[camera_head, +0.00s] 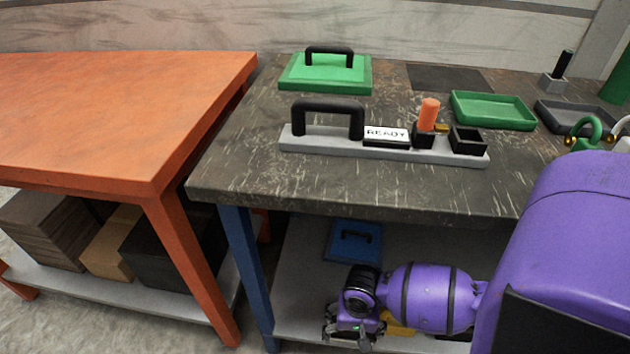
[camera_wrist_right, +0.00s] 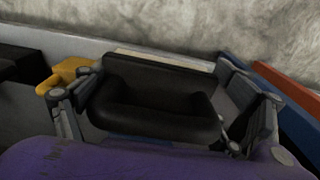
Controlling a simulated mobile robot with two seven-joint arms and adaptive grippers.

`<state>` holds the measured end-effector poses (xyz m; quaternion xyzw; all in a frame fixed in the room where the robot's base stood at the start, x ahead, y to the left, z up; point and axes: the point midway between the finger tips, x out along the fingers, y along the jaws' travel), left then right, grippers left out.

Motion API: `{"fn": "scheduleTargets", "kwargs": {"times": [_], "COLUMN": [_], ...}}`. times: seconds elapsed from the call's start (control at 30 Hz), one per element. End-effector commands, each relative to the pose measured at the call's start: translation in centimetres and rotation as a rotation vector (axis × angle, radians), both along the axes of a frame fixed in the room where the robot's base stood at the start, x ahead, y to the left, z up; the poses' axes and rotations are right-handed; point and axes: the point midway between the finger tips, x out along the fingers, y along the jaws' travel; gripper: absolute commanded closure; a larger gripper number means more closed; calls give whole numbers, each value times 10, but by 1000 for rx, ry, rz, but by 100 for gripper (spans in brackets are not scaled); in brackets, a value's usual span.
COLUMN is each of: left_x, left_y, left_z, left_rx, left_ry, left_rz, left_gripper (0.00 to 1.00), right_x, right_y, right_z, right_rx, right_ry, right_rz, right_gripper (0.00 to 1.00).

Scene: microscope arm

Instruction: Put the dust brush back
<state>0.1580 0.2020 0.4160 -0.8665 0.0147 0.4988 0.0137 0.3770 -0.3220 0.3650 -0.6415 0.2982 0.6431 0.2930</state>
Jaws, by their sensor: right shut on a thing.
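My right gripper (camera_head: 346,332) is low at the lower shelf, in front of the blue lid. In the right wrist view, its fingers are shut on a black, arched, handle-like thing (camera_wrist_right: 155,75). I cannot tell what that thing belongs to. My left gripper is out of view.
A blue lid (camera_head: 341,250) lies on the lower shelf (camera_head: 296,275). A yellow thing (camera_head: 397,325) is beside my gripper. The tabletop (camera_head: 245,155) above holds a green lid (camera_head: 300,76), a green tray (camera_head: 492,123) and a black-handled stand (camera_head: 554,83). An orange table (camera_head: 95,110) stands left.

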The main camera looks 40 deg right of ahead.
Motion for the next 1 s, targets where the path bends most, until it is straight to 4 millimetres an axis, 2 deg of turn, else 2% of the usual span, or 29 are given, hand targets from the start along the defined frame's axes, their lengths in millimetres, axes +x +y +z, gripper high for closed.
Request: {"fn": "scheduleTargets", "kwargs": {"times": [0.37, 0.5, 0.63, 0.87, 0.93, 1.0], "left_x": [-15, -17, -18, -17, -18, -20], "left_y": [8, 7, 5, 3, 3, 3], "left_z": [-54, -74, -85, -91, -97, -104], "left_rx": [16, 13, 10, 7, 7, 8], "left_ry": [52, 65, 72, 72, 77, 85], "left_rz": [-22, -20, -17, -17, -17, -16], "left_gripper": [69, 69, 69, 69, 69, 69], "right_x": [87, 107, 121, 132, 137, 134], "right_y": [7, 8, 9, 10, 10, 10], "right_z": [-44, -72, -86, -95, -104, -117], "right_rx": [-1, -2, -1, 0, -1, -1], "right_ry": [-1, 4, 2, 0, 1, 4], "right_rz": [1, 1, 1, 0, 0, 1], "right_gripper": [37, 37, 37, 37, 37, 37]}}
